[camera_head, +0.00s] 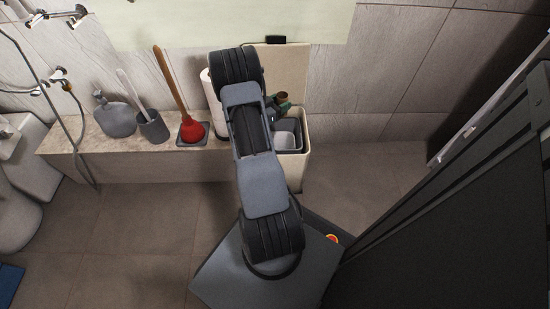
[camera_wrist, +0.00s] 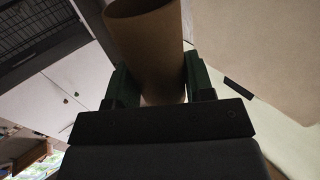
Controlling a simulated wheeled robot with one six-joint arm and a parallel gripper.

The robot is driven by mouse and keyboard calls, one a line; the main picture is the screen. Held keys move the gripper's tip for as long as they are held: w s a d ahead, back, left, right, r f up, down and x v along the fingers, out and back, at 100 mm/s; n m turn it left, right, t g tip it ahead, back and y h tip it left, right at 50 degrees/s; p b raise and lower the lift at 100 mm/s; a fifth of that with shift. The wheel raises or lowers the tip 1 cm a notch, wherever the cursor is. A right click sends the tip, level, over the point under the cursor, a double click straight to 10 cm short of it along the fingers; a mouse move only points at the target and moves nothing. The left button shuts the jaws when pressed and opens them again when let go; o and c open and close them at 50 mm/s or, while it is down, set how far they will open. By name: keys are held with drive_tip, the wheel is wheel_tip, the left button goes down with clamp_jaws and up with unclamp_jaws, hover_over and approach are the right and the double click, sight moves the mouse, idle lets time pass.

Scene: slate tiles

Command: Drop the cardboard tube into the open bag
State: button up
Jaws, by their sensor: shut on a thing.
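My gripper (camera_wrist: 160,80) is shut on the brown cardboard tube (camera_wrist: 150,45); in the wrist view a green finger presses each side of it and its open end faces up. In the head view my gripper is mostly hidden behind my arm, and only a small brown end of the tube (camera_head: 282,97) shows beside it. Below and around it is a beige open-topped container (camera_head: 297,171) with a raised back panel (camera_head: 290,62) and a grey inner part (camera_head: 287,133). I cannot tell whether this is the open bag; no other bag shows clearly.
On the stone ledge (camera_head: 110,155) left of the container stand a red plunger (camera_head: 191,131), a grey brush holder (camera_head: 152,127), a grey rounded item (camera_head: 117,117) and a white roll (camera_head: 208,95). A dark panel fills the right side. The tiled floor (camera_head: 130,220) at left is clear.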

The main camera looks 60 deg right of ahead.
drive_tip(key=shift+f+b, duration=2.1)
drive_tip(key=shift+f, duration=0.8)
drive_tip(key=o, duration=1)
drive_tip(key=shift+c, duration=0.2)
drive_tip(key=shift+r, duration=0.15)
drive_tip(key=s+a+r+p, duration=0.8)
drive_tip(key=a+r+p, duration=0.1)
drive_tip(key=a+r, duration=0.2)
drive_tip(key=shift+s+a+r, duration=0.15)
drive_tip(key=shift+a+r, duration=0.05)
drive_tip(key=shift+r, duration=0.7)
